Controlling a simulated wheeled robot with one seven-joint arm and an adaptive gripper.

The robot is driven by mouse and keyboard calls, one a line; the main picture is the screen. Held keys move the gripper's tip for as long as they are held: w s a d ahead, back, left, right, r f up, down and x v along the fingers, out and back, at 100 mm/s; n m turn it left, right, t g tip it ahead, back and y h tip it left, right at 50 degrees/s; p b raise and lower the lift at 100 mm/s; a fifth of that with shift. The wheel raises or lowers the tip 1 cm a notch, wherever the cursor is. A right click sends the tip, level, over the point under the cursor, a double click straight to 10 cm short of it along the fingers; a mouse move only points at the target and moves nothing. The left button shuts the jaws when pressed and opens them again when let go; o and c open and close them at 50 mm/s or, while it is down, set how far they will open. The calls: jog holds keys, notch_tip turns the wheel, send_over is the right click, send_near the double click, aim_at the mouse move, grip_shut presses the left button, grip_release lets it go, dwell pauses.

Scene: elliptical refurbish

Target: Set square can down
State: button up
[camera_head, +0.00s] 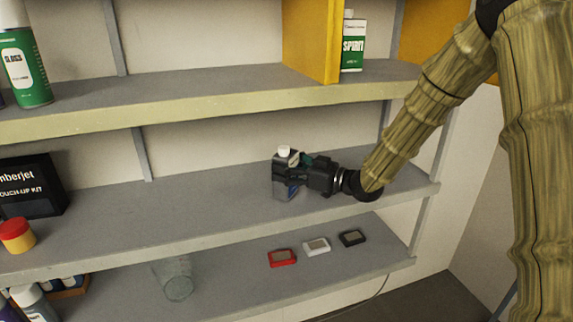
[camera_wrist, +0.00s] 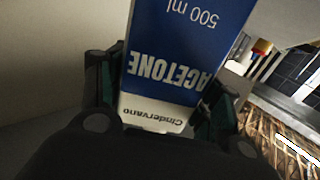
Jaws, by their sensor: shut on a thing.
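The square can is a blue and white acetone can (camera_wrist: 180,50) labelled "Cindervano" and "500 ml". In the head view the can (camera_head: 285,188) has a white cap and is at the middle shelf, mostly covered by the gripper. My gripper (camera_head: 294,172) reaches in from the right and is shut on it. In the wrist view the gripper fingers (camera_wrist: 160,90) press on both sides of the can. The can looks roughly upright. I cannot tell whether its base touches the shelf.
The middle shelf (camera_head: 190,200) is clear around the can. A black touch-up kit box (camera_head: 30,190) and a yellow jar with red lid (camera_head: 15,236) stand at its left. A green-white spirit can (camera_head: 353,45) stands above. A glass (camera_head: 175,280) and small devices (camera_head: 316,246) are below.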

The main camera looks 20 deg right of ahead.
jog(key=shift+f, duration=0.25)
jog(key=o, duration=1.4)
jog(key=shift+s, duration=0.1)
jog(key=shift+r, duration=0.15)
jog(key=b+v, duration=0.3)
jog(key=v, duration=0.9)
